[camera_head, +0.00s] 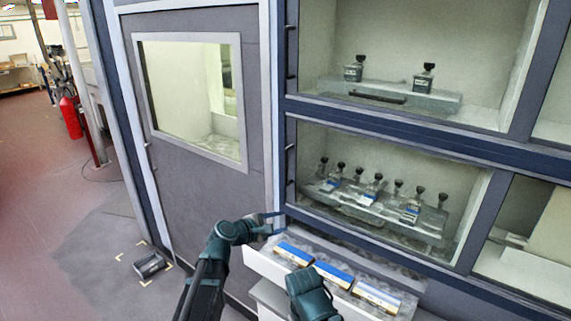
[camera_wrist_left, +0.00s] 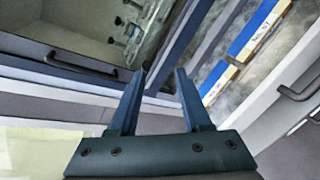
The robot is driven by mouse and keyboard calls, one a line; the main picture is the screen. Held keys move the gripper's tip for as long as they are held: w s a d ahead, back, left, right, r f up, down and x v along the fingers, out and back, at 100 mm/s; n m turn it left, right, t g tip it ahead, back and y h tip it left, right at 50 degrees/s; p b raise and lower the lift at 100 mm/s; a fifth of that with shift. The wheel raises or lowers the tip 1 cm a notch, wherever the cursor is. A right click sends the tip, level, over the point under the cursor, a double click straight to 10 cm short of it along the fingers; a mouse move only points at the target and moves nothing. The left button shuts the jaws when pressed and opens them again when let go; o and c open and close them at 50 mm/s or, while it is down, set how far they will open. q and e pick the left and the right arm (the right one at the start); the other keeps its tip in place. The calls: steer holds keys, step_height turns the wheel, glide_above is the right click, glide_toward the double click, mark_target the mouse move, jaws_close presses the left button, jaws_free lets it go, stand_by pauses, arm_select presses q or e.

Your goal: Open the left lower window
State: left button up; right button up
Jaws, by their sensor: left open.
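The left lower window (camera_head: 380,185) is a glass pane in a dark blue-grey frame, with several dark-stoppered bottles behind it. It looks shut. Its dark bar handle (camera_head: 290,165) stands upright on the left frame edge. The handle also shows in the left wrist view (camera_wrist_left: 82,64), left of the fingertips. My left gripper (camera_head: 282,222) is near the window's lower left corner, below the handle and apart from it. In the left wrist view, its two fingers (camera_wrist_left: 161,72) are spread with nothing held between them. A link of my right arm shows at the bottom; its fingers are hidden.
An open drawer (camera_head: 262,264) with blue, white and yellow boxes (camera_head: 333,275) juts out below the window, close to my left gripper. A grey door (camera_head: 200,165) with a pane stands left. A dark object (camera_head: 149,264) lies on the floor, which is otherwise mostly clear there.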

mark_target(285, 167)
arm_select(q)
steer(key=w+a+r+n+t+y, duration=0.1)
steer(key=w+a+r+n+t, duration=0.15)
steer(key=w+r+n, duration=0.35)
steer(key=w+a+r+n+t, duration=0.15)
steer(key=w+n+t, duration=0.25)
steer(key=n, duration=0.4)
steer(key=shift+g, duration=0.25)
steer(key=x, duration=1.3)
steer(key=shift+w+d, duration=0.3)
jaws_close()
